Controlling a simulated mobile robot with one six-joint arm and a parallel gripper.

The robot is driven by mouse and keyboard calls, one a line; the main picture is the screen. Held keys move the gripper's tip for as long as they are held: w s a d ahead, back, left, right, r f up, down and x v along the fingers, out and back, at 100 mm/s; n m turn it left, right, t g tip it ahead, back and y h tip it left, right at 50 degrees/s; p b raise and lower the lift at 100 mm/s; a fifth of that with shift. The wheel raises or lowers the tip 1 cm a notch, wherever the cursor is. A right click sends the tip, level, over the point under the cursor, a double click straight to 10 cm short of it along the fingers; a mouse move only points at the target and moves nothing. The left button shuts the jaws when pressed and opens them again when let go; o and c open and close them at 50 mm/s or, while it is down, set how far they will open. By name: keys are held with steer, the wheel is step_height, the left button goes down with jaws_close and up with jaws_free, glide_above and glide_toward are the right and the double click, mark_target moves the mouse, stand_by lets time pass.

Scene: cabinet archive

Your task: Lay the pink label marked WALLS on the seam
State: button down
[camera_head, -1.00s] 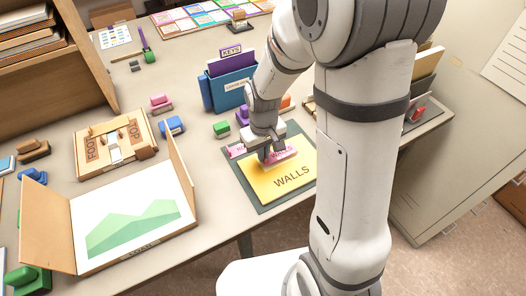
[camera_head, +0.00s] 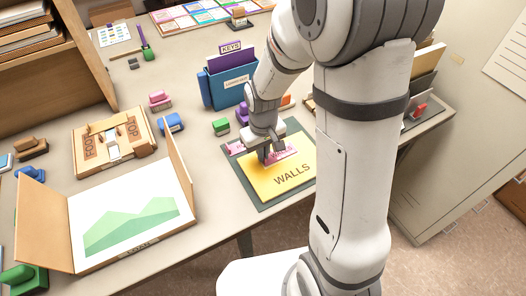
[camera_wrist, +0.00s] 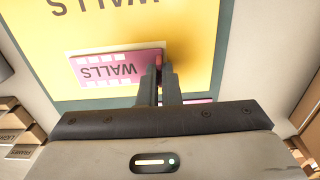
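The pink WALLS label (camera_wrist: 112,69) lies over the yellow folder, near its back edge; it also shows in the head view (camera_head: 284,151). My gripper (camera_wrist: 160,70) is nearly closed on the end of this label, pointing down. I cannot tell whether the label touches the folder. The yellow folder (camera_head: 265,182), marked WALLS, lies on a dark green mat (camera_head: 243,188). A second pink piece (camera_head: 236,149) sits at the folder's back left corner, partly hidden behind my fingers in the wrist view. No seam line is clearly visible.
A blue holder (camera_head: 233,88) with a purple KEYS card stands behind. A green block (camera_head: 221,127) and blue stamp (camera_head: 171,123) are left of my gripper.

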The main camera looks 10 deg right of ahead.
steer(key=c, duration=1.6)
jaws_free()
steer(key=shift+o, duration=0.2)
steer(key=shift+c, duration=0.3)
steer(key=shift+r+p, duration=2.55)
steer(key=shift+r, duration=0.95)
step_height(320, 180, up, 8)
steer(key=shift+b, duration=0.45)
steer(key=shift+f, duration=0.1)
